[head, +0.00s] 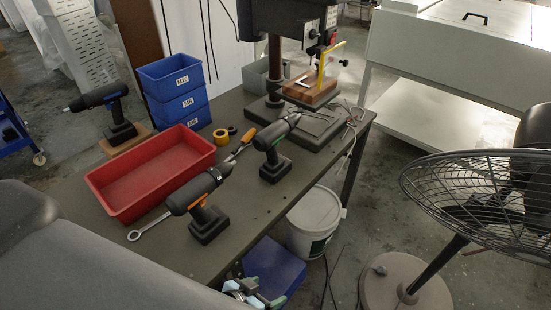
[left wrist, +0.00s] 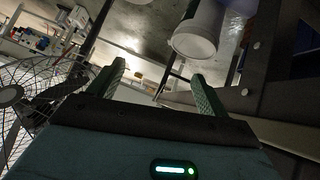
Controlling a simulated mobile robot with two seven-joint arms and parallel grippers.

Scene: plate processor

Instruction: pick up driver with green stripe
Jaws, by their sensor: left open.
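The driver with a green stripe (head: 274,150) stands upright on its battery on the grey table, right of the middle, in the head view. A driver with an orange stripe (head: 203,203) stands nearer, and a driver with a blue stripe (head: 113,109) stands on a wooden block at the left. My left gripper (head: 247,292) shows at the bottom of the head view, below and off the table's near edge. In the left wrist view its two green fingers (left wrist: 158,88) are spread apart with nothing between them. My right gripper is not in view.
A red tray (head: 150,172), stacked blue bins (head: 177,92) and a drill press (head: 297,90) crowd the table (head: 250,215). Wrenches and tape lie between. Below are a white bucket (head: 315,222) and a blue box (head: 273,268). A fan (head: 485,200) stands right.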

